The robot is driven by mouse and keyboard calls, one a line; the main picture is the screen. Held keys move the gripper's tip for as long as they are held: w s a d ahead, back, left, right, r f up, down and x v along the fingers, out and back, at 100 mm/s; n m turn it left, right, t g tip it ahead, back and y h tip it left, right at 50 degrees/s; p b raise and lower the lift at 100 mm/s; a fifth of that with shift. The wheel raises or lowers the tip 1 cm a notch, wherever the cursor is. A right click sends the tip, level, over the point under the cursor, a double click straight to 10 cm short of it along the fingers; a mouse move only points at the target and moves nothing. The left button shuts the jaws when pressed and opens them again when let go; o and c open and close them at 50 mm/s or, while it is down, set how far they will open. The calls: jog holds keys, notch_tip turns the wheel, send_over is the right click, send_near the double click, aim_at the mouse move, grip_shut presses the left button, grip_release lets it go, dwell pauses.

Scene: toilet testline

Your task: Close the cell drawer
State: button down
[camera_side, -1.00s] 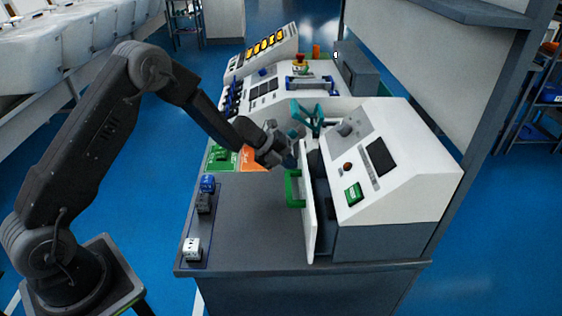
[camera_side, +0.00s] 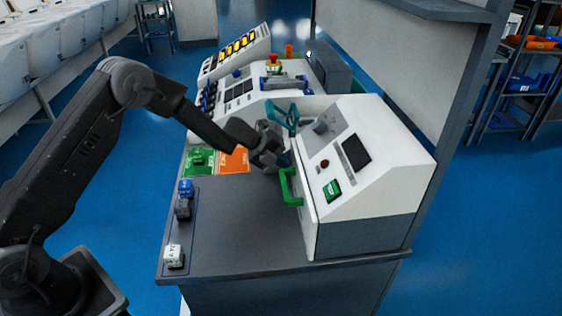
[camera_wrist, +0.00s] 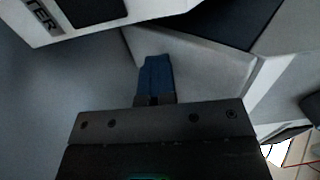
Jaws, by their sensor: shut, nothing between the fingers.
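The cell drawer's white front (camera_side: 304,212) with its green handle (camera_side: 289,188) stands against the left side of the white console (camera_side: 385,165) in the side view. No clear gap shows between the drawer front and the console. My gripper (camera_side: 284,160) is shut and empty, at the far upper part of the drawer front, just above and behind the handle. I cannot tell if it touches the front. In the wrist view its blue fingertips (camera_wrist: 156,76) are together before a pale grey surface.
Dice-like blocks (camera_side: 174,256) lie on a strip at the left edge of the grey bench (camera_side: 235,235). Green and orange mats (camera_side: 234,161) lie behind them. A teal item (camera_side: 281,116) stands close behind my gripper. The bench's front middle is clear.

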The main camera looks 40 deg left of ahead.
jog(key=shift+w+d, duration=0.1)
jog(key=shift+d, duration=0.15)
jog(key=s+a, duration=0.3)
jog(key=shift+s+a+r, duration=0.15)
jog(key=shift+a+r, duration=0.1)
jog(key=shift+a, duration=0.15)
jog(key=v, duration=0.9)
jog(key=s+d+r+m+g+y, duration=0.1)
jog(key=s+d+r+m, duration=0.5)
jog(key=m, duration=0.5)
jog(key=s+d+r+m+g, duration=0.1)
jog(key=s+d+r+m, duration=0.2)
jog(key=s+r+m, duration=0.7)
jog(key=s+a+m+t+y, duration=0.1)
jog(key=s+m+y, duration=0.4)
jog(key=s+m, duration=1.1)
jog(key=m, duration=0.7)
jog(key=shift+a+r+m+y, duration=0.3)
jog(key=shift+r+m, duration=0.1)
